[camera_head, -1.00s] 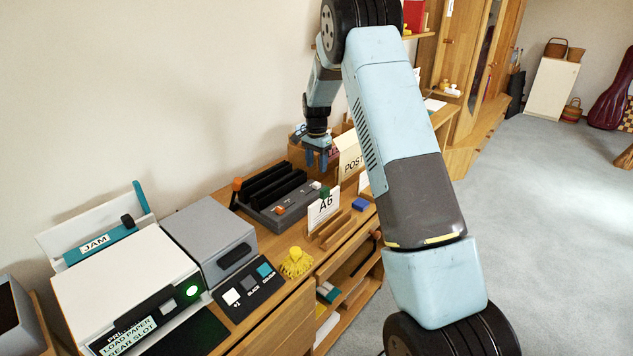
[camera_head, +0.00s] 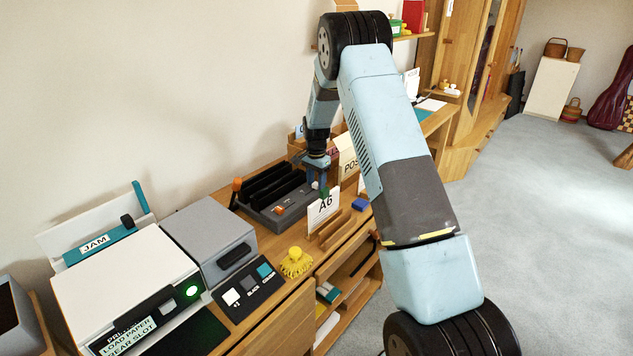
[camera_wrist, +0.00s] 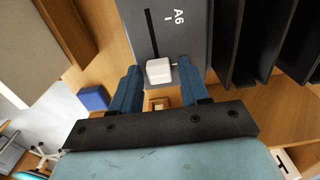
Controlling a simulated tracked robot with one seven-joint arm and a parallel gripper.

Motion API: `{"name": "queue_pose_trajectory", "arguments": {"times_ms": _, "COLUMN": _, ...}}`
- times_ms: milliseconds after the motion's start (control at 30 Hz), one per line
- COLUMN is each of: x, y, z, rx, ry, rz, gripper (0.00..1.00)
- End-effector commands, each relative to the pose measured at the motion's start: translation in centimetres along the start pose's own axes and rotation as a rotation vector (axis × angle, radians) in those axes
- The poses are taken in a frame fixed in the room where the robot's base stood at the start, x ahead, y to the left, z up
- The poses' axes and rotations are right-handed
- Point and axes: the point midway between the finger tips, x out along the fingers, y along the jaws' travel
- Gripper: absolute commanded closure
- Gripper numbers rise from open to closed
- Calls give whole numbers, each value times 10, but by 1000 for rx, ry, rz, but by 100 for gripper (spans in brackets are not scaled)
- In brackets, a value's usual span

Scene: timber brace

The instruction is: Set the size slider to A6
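The size slider's pale, cube-like knob (camera_wrist: 159,71) sits at the lower end of a dark slot (camera_wrist: 152,35) in the wrist view. The "A6" mark (camera_wrist: 179,17) is printed beside the slot, farther up from the knob. The slider is on the grey device (camera_head: 290,208) with black upright slots on the desk. My gripper (camera_wrist: 157,78) has its two blue fingers apart, one on each side of the knob, with visible gaps. In the head view my gripper (camera_head: 317,180) is low over the device's right end, partly hiding the knob.
An "A6" card (camera_head: 323,212) stands in front of the device, and a "POST" sign (camera_head: 348,160) stands behind my gripper. A blue block (camera_head: 361,204) lies to the right. A yellow object (camera_head: 296,263), grey box (camera_head: 208,240) and white printer (camera_head: 125,285) are nearer.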

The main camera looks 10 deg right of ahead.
Motion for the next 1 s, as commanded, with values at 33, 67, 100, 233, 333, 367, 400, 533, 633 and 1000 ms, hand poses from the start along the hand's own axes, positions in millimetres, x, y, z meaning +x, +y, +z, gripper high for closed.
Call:
{"name": "queue_pose_trajectory", "arguments": {"times_ms": 33, "x": 0, "y": 0, "z": 0, "rx": 0, "ry": 0, "rz": 0, "gripper": 60}}
{"name": "queue_pose_trajectory", "arguments": {"times_ms": 67, "x": 0, "y": 0, "z": 0, "rx": 0, "ry": 0, "rz": 0, "gripper": 63}}
{"name": "queue_pose_trajectory", "arguments": {"times_ms": 100, "x": 0, "y": 0, "z": 0, "rx": 0, "ry": 0, "rz": 0, "gripper": 67}}
{"name": "queue_pose_trajectory", "arguments": {"times_ms": 233, "x": 0, "y": 0, "z": 0, "rx": 0, "ry": 0, "rz": 0, "gripper": 79}}
{"name": "queue_pose_trajectory", "arguments": {"times_ms": 333, "x": 0, "y": 0, "z": 0, "rx": 0, "ry": 0, "rz": 0, "gripper": 89}}
{"name": "queue_pose_trajectory", "arguments": {"times_ms": 367, "x": 0, "y": 0, "z": 0, "rx": 0, "ry": 0, "rz": 0, "gripper": 92}}
{"name": "queue_pose_trajectory", "arguments": {"times_ms": 400, "x": 0, "y": 0, "z": 0, "rx": 0, "ry": 0, "rz": 0, "gripper": 96}}
{"name": "queue_pose_trajectory", "arguments": {"times_ms": 533, "x": 0, "y": -1, "z": 0, "rx": 0, "ry": 0, "rz": -1, "gripper": 100}}
{"name": "queue_pose_trajectory", "arguments": {"times_ms": 633, "x": 0, "y": -1, "z": 0, "rx": -1, "ry": 0, "rz": -1, "gripper": 100}}
{"name": "queue_pose_trajectory", "arguments": {"times_ms": 1000, "x": -1, "y": 6, "z": -4, "rx": 14, "ry": 0, "rz": -1, "gripper": 100}}
